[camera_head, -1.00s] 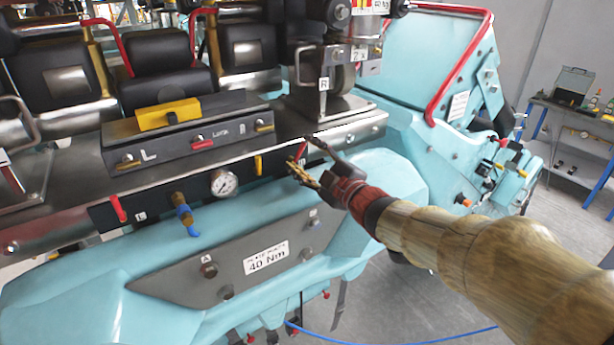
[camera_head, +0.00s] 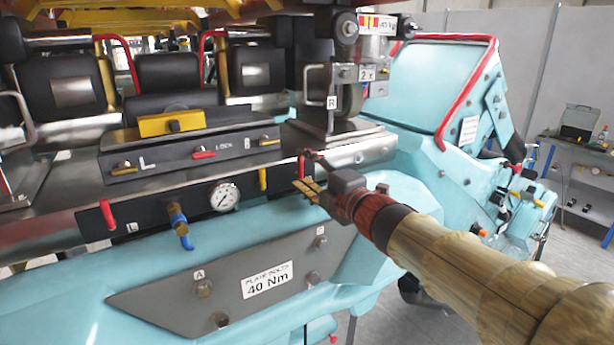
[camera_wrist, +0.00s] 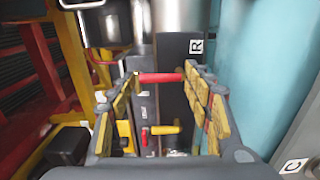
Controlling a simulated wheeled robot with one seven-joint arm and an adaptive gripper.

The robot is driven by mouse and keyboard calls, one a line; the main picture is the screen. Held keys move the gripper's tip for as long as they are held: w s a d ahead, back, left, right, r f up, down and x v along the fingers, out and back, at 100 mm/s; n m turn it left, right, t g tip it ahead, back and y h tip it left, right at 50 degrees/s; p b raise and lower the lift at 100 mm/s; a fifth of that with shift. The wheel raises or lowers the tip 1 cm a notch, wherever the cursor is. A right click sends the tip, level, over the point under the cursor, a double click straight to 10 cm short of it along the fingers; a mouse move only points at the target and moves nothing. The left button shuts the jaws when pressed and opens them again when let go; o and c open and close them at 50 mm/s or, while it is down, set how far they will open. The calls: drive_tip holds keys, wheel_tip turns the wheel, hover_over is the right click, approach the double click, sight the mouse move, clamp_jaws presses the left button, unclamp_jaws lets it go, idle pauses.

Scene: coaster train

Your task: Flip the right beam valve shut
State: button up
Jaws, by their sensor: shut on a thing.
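The right beam valve's red handle (camera_head: 301,165) stands at the right end of the black strip on the beam, below the block marked R. In the wrist view the red handle (camera_wrist: 160,78) lies crosswise between my fingertips, near the R label. My gripper (camera_head: 310,175) reaches in from the right at the beam front.
Along the same strip are a yellow handle (camera_head: 263,178), a round gauge (camera_head: 224,197), a blue-handled brass valve (camera_head: 180,228) and the left red handle (camera_head: 107,213). A console with small levers (camera_head: 190,147) sits above. The turquoise body (camera_head: 400,195) lies close below and right.

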drive_tip(key=shift+f, duration=0.2)
drive_tip(key=o, duration=1.1)
drive_tip(key=shift+c, duration=0.2)
drive_tip(key=shift+o, duration=0.6)
drive_tip(key=shift+r, duration=0.15)
drive_tip(key=shift+s+d, duration=0.25)
drive_tip(key=v, duration=1.1)
drive_tip(key=shift+s, duration=0.1)
